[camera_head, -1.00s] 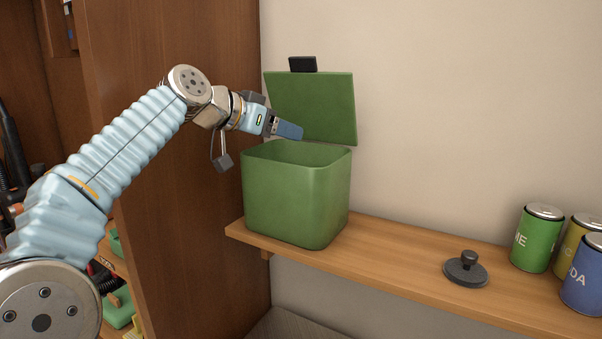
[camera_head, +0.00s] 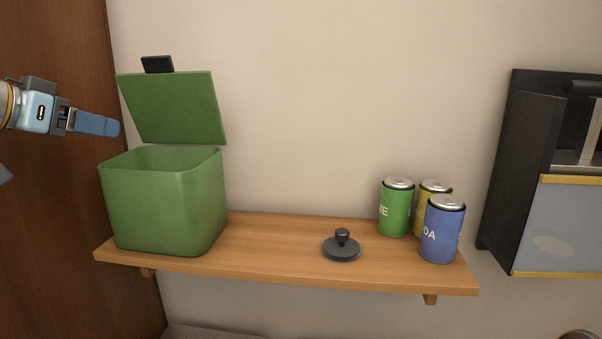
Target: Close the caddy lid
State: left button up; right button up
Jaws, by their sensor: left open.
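The green caddy (camera_head: 165,205) stands at the left end of a wooden shelf. Its lid (camera_head: 175,108) is raised, leaning up at the back, with a black tab (camera_head: 157,64) on its top edge. The caddy's mouth is open and I see part of its inner wall. My left gripper (camera_head: 118,128) comes in from the left, its blue fingers beside the lid's left edge and above the caddy's left rim. It holds nothing that I can see. I cannot tell whether it touches the lid. My right gripper is not in view.
The shelf (camera_head: 270,250) also holds a dark round knobbed lid (camera_head: 341,247), and a green can (camera_head: 396,208), a yellow can (camera_head: 434,190) and a blue can (camera_head: 442,232) at its right. A brown panel (camera_head: 60,220) is at left, a black-framed unit (camera_head: 530,180) at right.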

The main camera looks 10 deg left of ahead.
aim_at(164, 104)
jog(key=k+j, duration=0.1)
jog(key=k, duration=0.4)
jog(key=k+j, duration=0.1)
jog(key=k, duration=0.4)
